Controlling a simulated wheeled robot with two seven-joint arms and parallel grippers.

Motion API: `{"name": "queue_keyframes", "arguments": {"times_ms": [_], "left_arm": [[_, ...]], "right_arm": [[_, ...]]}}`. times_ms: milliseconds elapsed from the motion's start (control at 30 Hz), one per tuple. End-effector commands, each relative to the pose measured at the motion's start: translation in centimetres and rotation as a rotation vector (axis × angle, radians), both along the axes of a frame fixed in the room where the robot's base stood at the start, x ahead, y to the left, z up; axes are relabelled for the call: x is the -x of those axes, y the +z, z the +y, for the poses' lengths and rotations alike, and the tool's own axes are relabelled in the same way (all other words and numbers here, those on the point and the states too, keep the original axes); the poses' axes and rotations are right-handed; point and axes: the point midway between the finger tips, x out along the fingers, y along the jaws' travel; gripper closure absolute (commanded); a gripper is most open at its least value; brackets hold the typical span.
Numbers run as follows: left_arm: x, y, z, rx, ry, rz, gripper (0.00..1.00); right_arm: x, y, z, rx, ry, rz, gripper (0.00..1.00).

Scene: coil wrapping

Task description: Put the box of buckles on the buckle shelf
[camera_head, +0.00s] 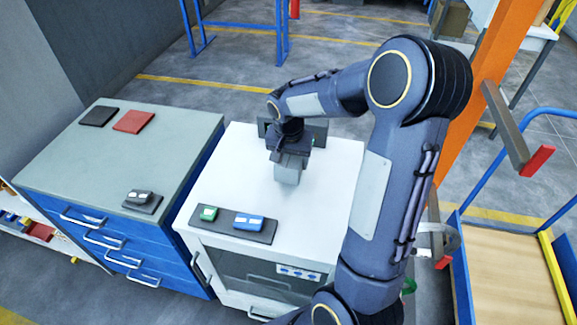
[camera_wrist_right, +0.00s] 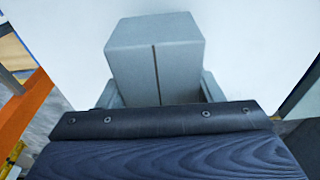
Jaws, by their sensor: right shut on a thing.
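A small plain grey box (camera_head: 289,172), which I take as the box of buckles, is at the rear middle of the white cabinet top (camera_head: 335,185). My right gripper (camera_head: 289,156) comes down on it from above and is shut on it. In the right wrist view the grey box (camera_wrist_right: 155,60) has a dark seam down its face and sits between the two grey fingers. Whether it touches the white top or hangs just above it, I cannot tell. No shelf is clearly marked as the buckle shelf. My left gripper is not in view.
A dark tray (camera_head: 233,222) with a green and a blue item lies at the white top's front. The blue drawer cabinet (camera_head: 130,170) at left carries a black pad (camera_head: 98,116), a red pad (camera_head: 134,121) and a small device (camera_head: 140,198). An orange post (camera_head: 500,55) stands at right.

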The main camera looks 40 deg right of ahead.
Motion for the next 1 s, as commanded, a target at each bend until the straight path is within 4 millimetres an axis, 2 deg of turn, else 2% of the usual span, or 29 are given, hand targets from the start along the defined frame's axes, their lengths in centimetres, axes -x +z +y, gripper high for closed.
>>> {"name": "queue_keyframes", "arguments": {"times_ms": [167, 433, 800, 833, 967, 1000], "left_arm": [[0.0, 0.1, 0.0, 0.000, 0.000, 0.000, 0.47], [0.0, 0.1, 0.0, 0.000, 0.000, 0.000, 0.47], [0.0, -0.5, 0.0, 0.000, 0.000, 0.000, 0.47], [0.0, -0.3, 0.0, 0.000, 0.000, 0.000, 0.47], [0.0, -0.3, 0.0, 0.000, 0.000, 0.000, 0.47], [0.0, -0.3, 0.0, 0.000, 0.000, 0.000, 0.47]], "right_arm": [[-0.7, -0.8, -0.1, 0.001, 0.000, -0.001, 0.78], [-0.9, -4.0, 0.0, 0.000, 0.001, 0.000, 0.78], [-1.0, -4.5, 0.0, 0.001, 0.001, -0.002, 0.78], [-0.9, -4.4, 0.0, 0.001, 0.001, -0.001, 0.36], [-0.9, -4.4, 0.0, 0.001, 0.000, -0.001, 0.19], [-0.9, -4.4, 0.0, 0.001, 0.000, -0.001, 0.18]]}}
